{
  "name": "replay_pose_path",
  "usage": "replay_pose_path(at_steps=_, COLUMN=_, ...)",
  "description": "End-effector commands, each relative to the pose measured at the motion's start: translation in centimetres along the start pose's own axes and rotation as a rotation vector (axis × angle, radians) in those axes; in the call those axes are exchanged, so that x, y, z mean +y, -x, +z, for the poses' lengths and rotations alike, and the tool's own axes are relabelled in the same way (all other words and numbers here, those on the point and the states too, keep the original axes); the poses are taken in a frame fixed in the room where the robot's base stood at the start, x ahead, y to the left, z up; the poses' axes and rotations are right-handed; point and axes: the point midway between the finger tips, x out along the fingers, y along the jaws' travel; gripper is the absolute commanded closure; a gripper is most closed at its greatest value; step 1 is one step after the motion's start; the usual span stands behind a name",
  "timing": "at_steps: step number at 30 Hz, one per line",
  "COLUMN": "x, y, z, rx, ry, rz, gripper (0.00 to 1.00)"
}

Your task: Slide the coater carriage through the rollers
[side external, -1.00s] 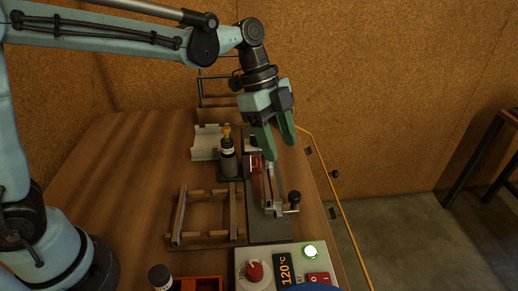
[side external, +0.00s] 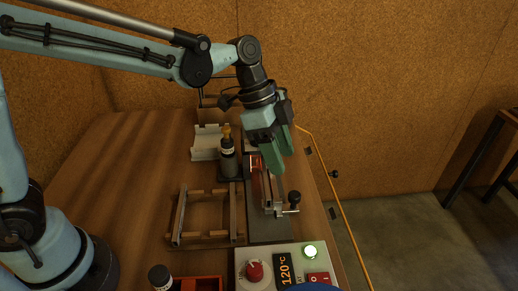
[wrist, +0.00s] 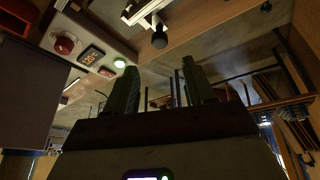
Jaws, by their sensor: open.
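The coater carriage looks to be the pale metal piece (side external: 272,205) with a black knob (side external: 294,197) on its right side, sitting on a dark plate (side external: 268,230). In the wrist view the metal piece (wrist: 147,12) and its black knob (wrist: 160,40) show at the top, ahead of the fingertips. My gripper (side external: 279,160) is open and empty, pointing down just above the far part of the coater; it also shows in the wrist view (wrist: 158,80). Its fingers cover part of the coater. A red-glowing part (side external: 256,172) lies left of the fingers. I cannot make out the rollers clearly.
A dark bottle with an amber top (side external: 228,155) stands close left of the gripper. A wooden frame (side external: 207,215) lies left of the coater. A control box (side external: 283,270) with a red knob and a green light stands in front. A white holder (side external: 208,143) is behind.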

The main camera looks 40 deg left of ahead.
Motion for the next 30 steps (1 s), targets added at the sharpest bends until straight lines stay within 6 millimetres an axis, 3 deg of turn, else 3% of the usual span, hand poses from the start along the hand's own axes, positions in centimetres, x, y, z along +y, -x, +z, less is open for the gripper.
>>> replay_pose_path(at_steps=9, x=0.0, y=-6.0, z=0.0, rx=-0.001, ry=-0.002, rz=0.001, gripper=0.46)
replay_pose_path(at_steps=15, x=0.0, y=-8.4, z=0.0, rx=0.000, ry=-0.002, rz=0.001, gripper=0.46)
replay_pose_path(at_steps=30, x=0.0, y=-9.5, z=0.0, rx=0.000, ry=-0.002, rz=0.001, gripper=0.49)
